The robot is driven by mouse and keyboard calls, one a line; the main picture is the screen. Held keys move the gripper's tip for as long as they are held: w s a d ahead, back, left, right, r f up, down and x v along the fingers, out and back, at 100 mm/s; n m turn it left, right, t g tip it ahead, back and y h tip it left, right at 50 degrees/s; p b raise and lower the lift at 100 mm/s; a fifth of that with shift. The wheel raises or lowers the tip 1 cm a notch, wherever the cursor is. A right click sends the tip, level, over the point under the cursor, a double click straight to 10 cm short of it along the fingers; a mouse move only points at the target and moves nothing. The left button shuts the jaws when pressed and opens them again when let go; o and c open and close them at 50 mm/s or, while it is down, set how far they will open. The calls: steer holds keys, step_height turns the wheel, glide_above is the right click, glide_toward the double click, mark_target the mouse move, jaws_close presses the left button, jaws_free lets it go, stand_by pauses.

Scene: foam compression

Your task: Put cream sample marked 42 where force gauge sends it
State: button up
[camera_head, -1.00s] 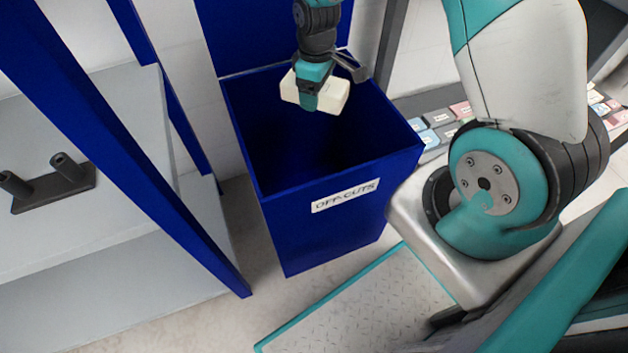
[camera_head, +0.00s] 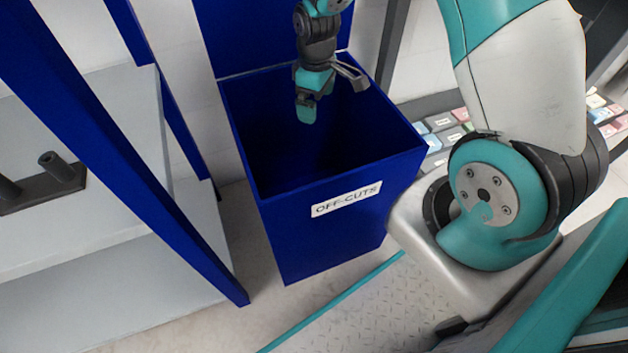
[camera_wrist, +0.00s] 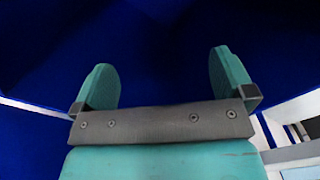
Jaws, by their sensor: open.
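My gripper (camera_head: 308,108) is open and empty above the mouth of the blue OFF-CUTS bin (camera_head: 331,223). In the wrist view, the two teal fingers (camera_wrist: 160,82) stand wide apart with only dark blue bin walls (camera_wrist: 160,40) beyond them. The cream sample does not show in either view now; the inside of the bin is dark and its floor cannot be made out. The force gauge is not in view.
A blue-framed grey shelf (camera_head: 100,285) stands at the left, with a dark fixture with two posts (camera_head: 48,185) on it. Several coloured blocks (camera_head: 440,125) lie in a rack behind the bin at the right. My base and arm fill the right side.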

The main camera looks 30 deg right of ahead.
step_height(320, 180, up, 17)
steer(key=p, duration=0.5)
steer(key=shift+f, duration=0.1)
steer(key=s+a+r+y, duration=0.2)
steer(key=s+a+r, duration=0.3)
steer(key=s+a, duration=0.5)
steer(key=s+a+r+y, duration=0.2)
steer(key=s+a+r, duration=0.45)
steer(key=s, duration=0.55)
step_height(320, 180, up, 25)
steer(key=a+p, duration=0.1)
steer(key=p, duration=2.4)
steer(key=shift+s+p, duration=0.3)
